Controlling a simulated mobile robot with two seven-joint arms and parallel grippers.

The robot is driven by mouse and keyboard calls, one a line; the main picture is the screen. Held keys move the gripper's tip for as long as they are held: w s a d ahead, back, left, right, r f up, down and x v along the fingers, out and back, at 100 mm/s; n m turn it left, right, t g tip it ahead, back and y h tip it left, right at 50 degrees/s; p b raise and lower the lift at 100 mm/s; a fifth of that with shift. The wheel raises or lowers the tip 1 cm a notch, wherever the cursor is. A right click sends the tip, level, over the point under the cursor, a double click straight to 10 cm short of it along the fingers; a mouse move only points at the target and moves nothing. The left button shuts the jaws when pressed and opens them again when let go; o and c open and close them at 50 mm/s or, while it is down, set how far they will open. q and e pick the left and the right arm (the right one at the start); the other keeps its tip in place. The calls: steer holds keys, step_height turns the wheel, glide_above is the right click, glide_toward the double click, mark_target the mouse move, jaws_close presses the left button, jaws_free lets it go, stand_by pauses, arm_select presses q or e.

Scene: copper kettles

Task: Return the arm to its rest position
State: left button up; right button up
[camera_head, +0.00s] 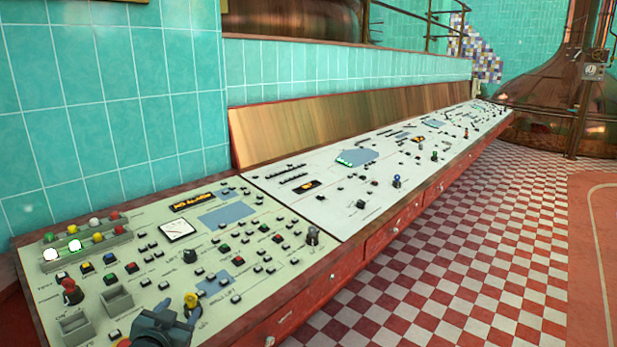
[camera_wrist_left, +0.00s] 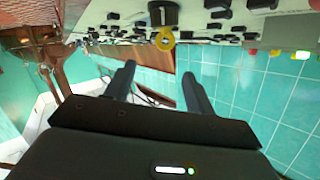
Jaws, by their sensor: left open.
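My left gripper (camera_head: 160,328) shows as a dark shape at the bottom edge of the head view, over the near end of the control panel (camera_head: 215,318). In the left wrist view my left gripper (camera_wrist_left: 158,85) has its two dark fingers apart, with nothing between them. The panel (camera_wrist_left: 290,30) runs along the top of that view, apart from the fingertips. A black knob with a yellow part (camera_wrist_left: 165,40) sits on it, beyond the fingers. A yellow knob (camera_head: 191,300) stands close beside the gripper in the head view. My right gripper is in neither view.
The long console carries many small buttons, a red knob (camera_head: 71,291) and lit lamps (camera_head: 75,246). A teal tiled wall (camera_head: 110,100) rises behind it. Red drawers (camera_head: 395,222) face a checkered floor (camera_head: 470,240) that is clear. A copper kettle (camera_head: 540,100) stands far right.

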arm_select(q)
steer(key=s+d+f+g+h, duration=0.1)
steer(key=s+d+f, duration=0.3)
steer(key=s, duration=0.6)
steer(key=s+d+f+g+h, duration=0.1)
steer(key=s+d+f, duration=0.4)
steer(key=s, duration=0.5)
steer(key=s+d+f+g+h, duration=0.1)
steer(key=s+d+f, duration=0.3)
steer(key=s, duration=0.7)
steer(key=shift+d+f+n+g, duration=0.15)
steer(key=shift+d+n+g, duration=0.15)
steer(key=shift+d+g, duration=0.4)
steer(key=shift+a, duration=0.15)
steer(key=shift+c, duration=0.3)
